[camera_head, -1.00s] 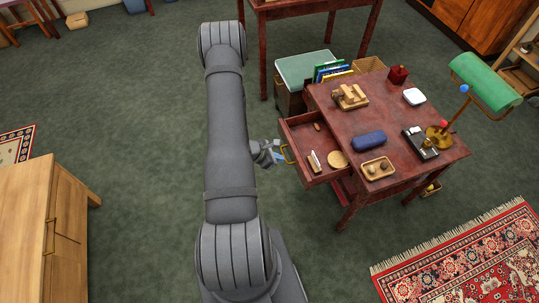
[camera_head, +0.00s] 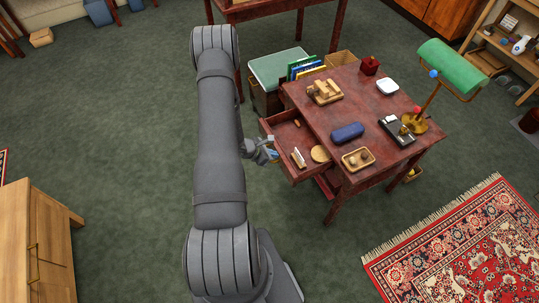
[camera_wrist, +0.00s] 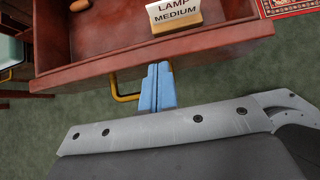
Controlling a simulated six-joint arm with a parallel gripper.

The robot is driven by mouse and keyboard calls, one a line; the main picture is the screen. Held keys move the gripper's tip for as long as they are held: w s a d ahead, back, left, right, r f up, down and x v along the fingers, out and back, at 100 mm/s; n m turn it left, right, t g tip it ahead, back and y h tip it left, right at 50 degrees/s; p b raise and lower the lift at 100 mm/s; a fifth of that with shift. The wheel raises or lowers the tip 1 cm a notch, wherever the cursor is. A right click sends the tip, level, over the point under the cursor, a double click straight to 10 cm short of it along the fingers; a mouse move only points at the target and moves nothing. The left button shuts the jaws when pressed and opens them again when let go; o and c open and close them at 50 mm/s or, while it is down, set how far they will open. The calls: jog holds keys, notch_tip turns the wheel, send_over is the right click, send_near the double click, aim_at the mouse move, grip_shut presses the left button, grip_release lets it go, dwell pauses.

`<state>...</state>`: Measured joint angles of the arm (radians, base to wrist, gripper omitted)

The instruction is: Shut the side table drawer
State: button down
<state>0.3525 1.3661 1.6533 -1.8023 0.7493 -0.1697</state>
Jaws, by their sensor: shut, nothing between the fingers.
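The dark red side table (camera_head: 360,98) stands right of my arm in the head view. Its drawer (camera_head: 306,172) is pulled out toward my arm. It holds a white card, a round tan disc and a small brown item. In the wrist view, the drawer front (camera_wrist: 95,70) spans the top, with a brass handle (camera_wrist: 124,97) on it. My gripper (camera_wrist: 158,66) is shut and empty, its blue fingertips at the drawer front beside the handle's right part. Whether they touch the wood I cannot tell. My gripper also shows in the head view (camera_head: 273,156), partly hiding the handle.
The tabletop carries a green lamp (camera_head: 452,66), a blue case (camera_head: 347,132), a wooden tray (camera_head: 358,160) and a black device. A green-topped cabinet (camera_head: 275,66) stands behind the drawer. A patterned rug (camera_head: 460,240) lies at the right.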

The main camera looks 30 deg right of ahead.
jog(key=d, duration=1.5)
jog(key=shift+a, duration=0.1)
